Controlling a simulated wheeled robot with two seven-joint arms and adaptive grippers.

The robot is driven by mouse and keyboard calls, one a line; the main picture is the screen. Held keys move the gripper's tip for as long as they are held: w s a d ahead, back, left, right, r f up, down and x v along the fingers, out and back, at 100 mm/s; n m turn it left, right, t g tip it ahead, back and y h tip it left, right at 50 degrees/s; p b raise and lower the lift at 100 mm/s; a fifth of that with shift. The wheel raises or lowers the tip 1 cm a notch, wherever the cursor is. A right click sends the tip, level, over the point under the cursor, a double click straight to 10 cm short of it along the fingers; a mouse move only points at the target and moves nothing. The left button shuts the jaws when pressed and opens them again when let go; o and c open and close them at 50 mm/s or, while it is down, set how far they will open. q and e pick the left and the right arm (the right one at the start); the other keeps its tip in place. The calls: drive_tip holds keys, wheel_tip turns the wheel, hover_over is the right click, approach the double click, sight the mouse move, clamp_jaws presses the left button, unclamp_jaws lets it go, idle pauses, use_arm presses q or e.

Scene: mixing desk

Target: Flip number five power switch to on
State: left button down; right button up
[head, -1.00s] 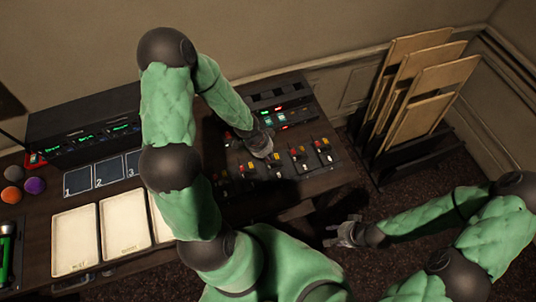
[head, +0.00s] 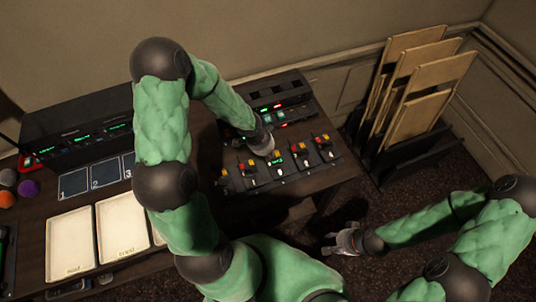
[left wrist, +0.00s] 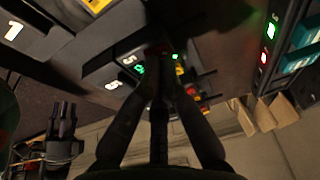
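The switch panel (head: 298,172) on the desk has a row of switch units with red, yellow and white parts. My left gripper (head: 264,147) is over the middle of this row and hides part of it. In the left wrist view, the fingers of my left gripper (left wrist: 156,58) come together beside the number five label (left wrist: 128,59). Green lights glow on either side of the fingertips. The number five switch is mostly hidden behind the fingers, so contact and its position cannot be told. My right gripper (head: 342,241) is open and empty, away from the desk.
A number six label (left wrist: 113,85) is close to the fingers. Pale trays (head: 72,243) and numbered dark squares (head: 104,177) lie left on the desk. A rack of wooden boards (head: 425,90) stands on the floor at the right. Floor around my right gripper is clear.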

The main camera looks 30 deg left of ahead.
use_arm(q)
drive_tip(key=shift+w+a+r+p, duration=0.15)
drive_tip(key=shift+w+a+p, duration=0.25)
drive_tip(key=shift+p, duration=0.35)
drive_tip(key=shift+w+a, duration=0.1)
drive_tip(key=shift+a, duration=0.15)
use_arm(e)
wheel_tip(320, 180, up, 2)
